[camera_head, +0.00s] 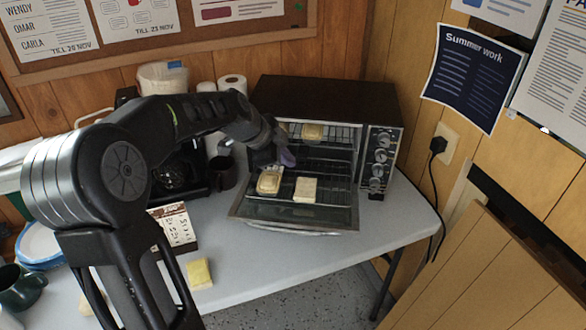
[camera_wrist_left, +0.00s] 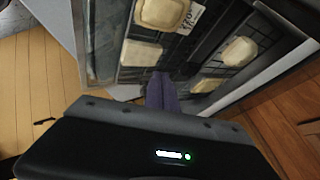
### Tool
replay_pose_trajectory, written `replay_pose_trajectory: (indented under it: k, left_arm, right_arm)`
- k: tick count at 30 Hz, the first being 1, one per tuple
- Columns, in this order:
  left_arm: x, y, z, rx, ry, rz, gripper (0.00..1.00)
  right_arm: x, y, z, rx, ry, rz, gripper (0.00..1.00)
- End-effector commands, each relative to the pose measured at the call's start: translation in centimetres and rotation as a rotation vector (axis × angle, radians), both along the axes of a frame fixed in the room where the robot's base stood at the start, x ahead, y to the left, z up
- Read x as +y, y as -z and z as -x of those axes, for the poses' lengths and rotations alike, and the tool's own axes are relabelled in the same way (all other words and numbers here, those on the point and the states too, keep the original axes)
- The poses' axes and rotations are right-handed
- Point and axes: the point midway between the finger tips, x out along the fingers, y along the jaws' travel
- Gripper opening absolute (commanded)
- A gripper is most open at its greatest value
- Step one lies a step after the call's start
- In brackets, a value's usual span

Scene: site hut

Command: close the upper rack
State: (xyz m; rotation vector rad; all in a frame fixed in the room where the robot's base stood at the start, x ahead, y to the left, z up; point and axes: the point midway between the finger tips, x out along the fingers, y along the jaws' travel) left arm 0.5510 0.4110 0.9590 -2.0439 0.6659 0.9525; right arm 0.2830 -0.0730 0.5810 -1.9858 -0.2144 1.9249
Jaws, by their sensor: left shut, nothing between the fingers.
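The black toaster oven (camera_head: 325,96) stands at the back right of the table with its glass door (camera_head: 290,217) folded down. The upper rack (camera_head: 340,139) shows high in the opening, back inside the oven, with a pale slice (camera_head: 312,131) on it. The lower level bears two pale slices, one (camera_head: 268,182) at the left and one (camera_head: 305,189) beside it, near the opening. My left gripper (camera_head: 285,157) is shut and empty at the left of the opening, between the two levels. Its purple fingertips (camera_wrist_left: 160,92) point at the racks in the wrist view. My right gripper is out of view.
A dark mug (camera_head: 223,172) and a black coffee maker (camera_head: 180,172) stand left of the oven. The table front is clear below the door.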

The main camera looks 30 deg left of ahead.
Motion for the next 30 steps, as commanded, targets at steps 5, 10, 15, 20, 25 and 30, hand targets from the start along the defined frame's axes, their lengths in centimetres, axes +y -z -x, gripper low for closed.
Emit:
replay_pose_trajectory:
  k: [5, 10, 15, 20, 25, 30]
  left_arm:
    - [0.5, -2.6, 1.8, -0.004, -0.001, -0.003, 0.0]
    - [0.6, -3.5, 2.5, -0.002, 0.0, -0.001, 0.0]
    - [0.6, -3.6, 2.6, -0.001, 0.0, 0.0, 0.0]
    - [0.6, -3.6, 2.5, -0.001, -0.002, 0.001, 0.0]
    - [0.8, -2.9, 2.2, 0.006, -0.083, 0.043, 0.0]
    - [1.2, -0.9, 1.1, 0.012, -0.364, 0.199, 0.0]
  right_arm:
    - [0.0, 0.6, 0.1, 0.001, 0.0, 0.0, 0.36]
    - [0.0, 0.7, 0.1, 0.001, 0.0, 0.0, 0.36]
    - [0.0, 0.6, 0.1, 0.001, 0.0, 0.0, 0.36]
    - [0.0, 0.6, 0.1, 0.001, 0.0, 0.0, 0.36]
    - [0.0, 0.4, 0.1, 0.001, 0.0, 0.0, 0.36]
    - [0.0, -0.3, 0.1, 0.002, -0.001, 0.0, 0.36]
